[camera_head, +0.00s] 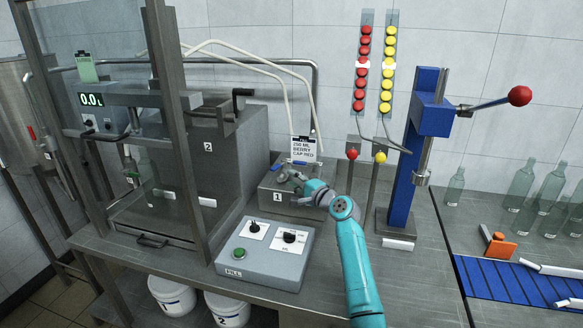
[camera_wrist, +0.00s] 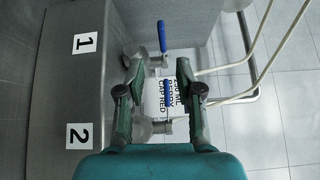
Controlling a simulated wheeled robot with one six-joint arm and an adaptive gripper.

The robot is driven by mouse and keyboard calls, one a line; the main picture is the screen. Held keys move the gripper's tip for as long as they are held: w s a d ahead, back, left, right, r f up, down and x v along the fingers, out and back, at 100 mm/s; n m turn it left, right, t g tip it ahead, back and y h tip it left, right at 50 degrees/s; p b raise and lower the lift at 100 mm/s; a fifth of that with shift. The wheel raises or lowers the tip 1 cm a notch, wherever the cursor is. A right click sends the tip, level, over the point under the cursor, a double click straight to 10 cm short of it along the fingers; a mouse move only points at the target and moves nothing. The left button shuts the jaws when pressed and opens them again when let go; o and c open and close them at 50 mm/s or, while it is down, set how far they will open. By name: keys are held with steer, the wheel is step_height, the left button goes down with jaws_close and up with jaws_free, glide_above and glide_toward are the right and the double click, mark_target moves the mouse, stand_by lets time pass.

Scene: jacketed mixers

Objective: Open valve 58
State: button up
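No number 58 is readable in either view. In the wrist view, a valve with a blue lever (camera_wrist: 162,37) stands beyond my gripper. A second blue lever (camera_wrist: 167,94) lies between my fingers, in front of the white card reading "250 ML BERRY CAP RED" (camera_wrist: 183,88). My gripper (camera_wrist: 160,92) is open, with one finger on either side of this lever; contact cannot be told. In the head view, my gripper (camera_head: 291,179) is over the small steel box marked 1 (camera_head: 275,203), below the card (camera_head: 303,149). It partly hides the valves there.
Left of the box stands a larger steel tank marked 2 (camera_head: 208,165). A control panel with a green button (camera_head: 265,253) is in front. Red and yellow levers (camera_head: 352,154) and a blue press (camera_head: 408,165) stand to the right, then bottles and a blue conveyor (camera_head: 515,285).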

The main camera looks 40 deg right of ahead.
mark_target(276, 166)
steer(key=shift+n, duration=0.3)
steer(key=w, duration=1)
steer(key=shift+w+a+r, duration=0.1)
steer(key=shift+w, duration=0.2)
jaws_close()
